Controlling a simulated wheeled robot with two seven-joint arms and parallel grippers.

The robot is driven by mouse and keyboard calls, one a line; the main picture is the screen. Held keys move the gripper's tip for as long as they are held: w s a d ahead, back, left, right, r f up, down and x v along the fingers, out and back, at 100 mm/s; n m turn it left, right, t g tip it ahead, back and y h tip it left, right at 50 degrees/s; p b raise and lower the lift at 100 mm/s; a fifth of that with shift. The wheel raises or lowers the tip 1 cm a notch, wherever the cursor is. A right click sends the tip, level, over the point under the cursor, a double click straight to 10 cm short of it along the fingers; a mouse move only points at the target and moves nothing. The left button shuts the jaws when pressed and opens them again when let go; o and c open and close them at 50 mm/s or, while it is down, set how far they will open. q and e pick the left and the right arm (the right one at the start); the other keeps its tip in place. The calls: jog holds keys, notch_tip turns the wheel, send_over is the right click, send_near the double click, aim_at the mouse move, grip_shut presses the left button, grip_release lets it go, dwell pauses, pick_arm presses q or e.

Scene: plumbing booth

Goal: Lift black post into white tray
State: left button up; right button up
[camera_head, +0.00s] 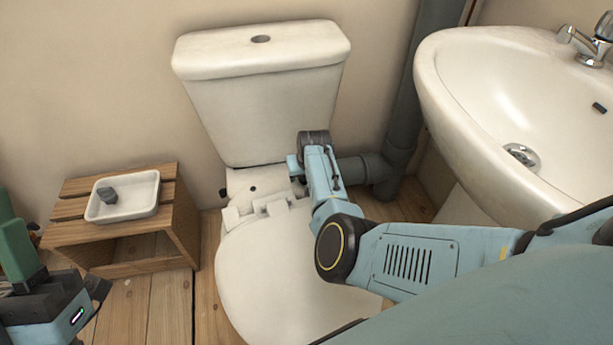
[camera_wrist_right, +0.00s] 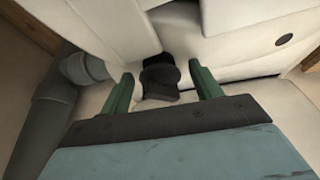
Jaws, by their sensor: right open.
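The black post (camera_wrist_right: 160,88) stands at the back of the toilet bowl, under the cistern, in the right wrist view. My right gripper (camera_wrist_right: 160,72) is open, with one green finger on each side of the post and visible gaps between. In the head view my right arm hides the post.
The toilet cistern (camera_head: 262,100) rises behind the bowl, and the closed white lid (camera_head: 272,275) lies in front. A grey drain pipe (camera_head: 400,140) and the sink (camera_head: 470,120) are on the right. Wooden floor shows between the crate (camera_head: 180,225) and the toilet.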

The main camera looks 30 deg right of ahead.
dwell(0.3)
jog(key=c, duration=0.9)
dwell(0.3)
jog(key=shift+r+p, duration=1.9)
jog(key=shift+p, duration=0.4)
jog(key=shift+r, duration=0.1)
